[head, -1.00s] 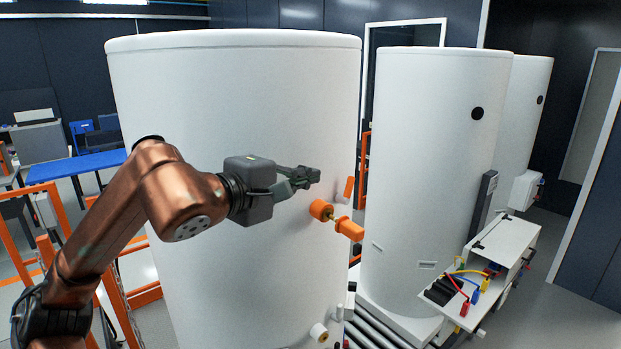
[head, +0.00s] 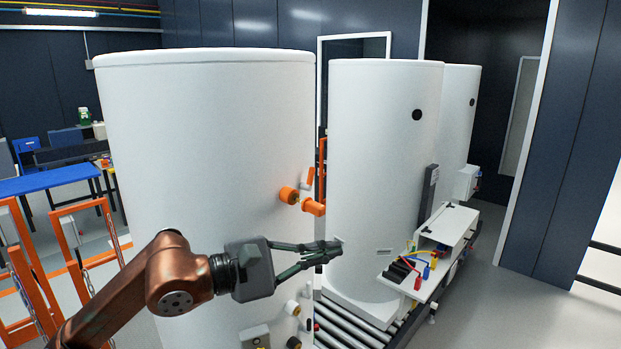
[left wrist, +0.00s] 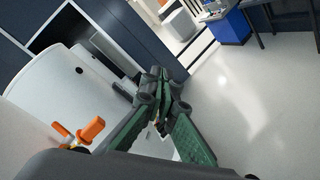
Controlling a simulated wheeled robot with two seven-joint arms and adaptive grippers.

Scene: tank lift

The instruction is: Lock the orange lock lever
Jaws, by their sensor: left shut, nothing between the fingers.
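Orange lever parts stick out from the right side of the large white tank (head: 200,130). They are a round orange knob (head: 289,195) and an orange handle (head: 314,207) beside it; I cannot tell which piece is the lock lever. The handle also shows in the left wrist view (left wrist: 91,129), at the lower left. My left gripper (head: 333,250) is shut and empty, in front of the tank and lower in the picture than the orange parts, apart from them. Its closed fingertips (left wrist: 160,82) show in the left wrist view. My right gripper is not in view.
More white tanks (head: 385,150) stand behind at the right on a roller conveyor (head: 345,335). A white box with coloured plugs (head: 440,240) sits beside them. Orange frames (head: 20,270) and a blue table (head: 45,183) stand at the left. Open floor lies at the right.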

